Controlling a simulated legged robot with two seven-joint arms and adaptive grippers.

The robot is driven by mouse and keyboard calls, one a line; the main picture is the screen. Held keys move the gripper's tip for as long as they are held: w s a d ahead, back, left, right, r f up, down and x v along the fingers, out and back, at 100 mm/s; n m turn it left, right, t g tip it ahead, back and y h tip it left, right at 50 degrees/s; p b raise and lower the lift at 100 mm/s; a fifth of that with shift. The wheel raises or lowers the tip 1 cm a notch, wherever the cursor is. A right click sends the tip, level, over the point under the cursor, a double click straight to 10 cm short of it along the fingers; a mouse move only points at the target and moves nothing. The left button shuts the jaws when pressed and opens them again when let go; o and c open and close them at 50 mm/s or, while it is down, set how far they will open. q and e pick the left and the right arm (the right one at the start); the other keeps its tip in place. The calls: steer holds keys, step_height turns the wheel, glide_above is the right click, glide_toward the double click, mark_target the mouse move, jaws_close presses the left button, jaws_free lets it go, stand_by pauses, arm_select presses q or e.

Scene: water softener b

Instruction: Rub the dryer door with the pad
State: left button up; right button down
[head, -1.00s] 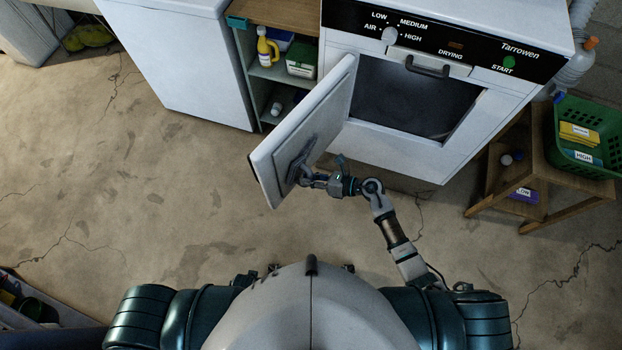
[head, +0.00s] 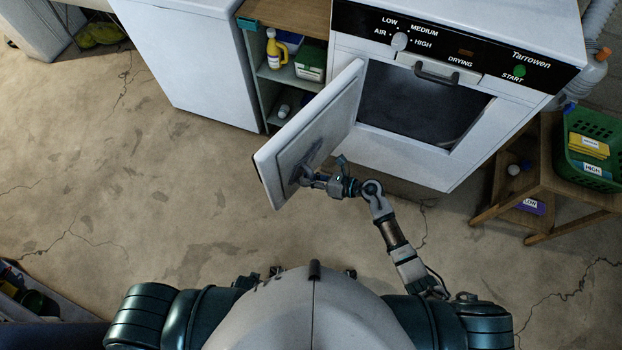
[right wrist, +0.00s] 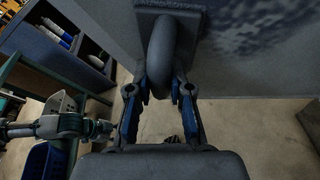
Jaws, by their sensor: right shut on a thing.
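The dryer door (head: 340,100) hangs open to the left of the dryer (head: 400,158), its inner face towards my right arm. A dark smudge (head: 318,150) marks that face; it also shows in the right wrist view (right wrist: 265,35). My right gripper (head: 312,180) is at the lower part of the door. In the right wrist view (right wrist: 160,88) its blue fingers are shut on the looped handle of the grey pad (right wrist: 190,25). The pad lies against or very close to the door; exact contact is hidden. A grey arm end (right wrist: 75,127), seemingly my left, shows at left; its jaws are unclear.
A shelf (head: 262,90) with a yellow bottle (head: 275,50) and boxes stands left of the dryer, beside a white appliance (head: 190,60). A wooden stand (head: 505,195) with a green basket (head: 575,155) is at right. The cracked floor (head: 150,190) at left is clear.

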steer(key=shift+w+a, duration=0.45)
steer(key=shift+a, duration=0.05)
stand_by(0.3)
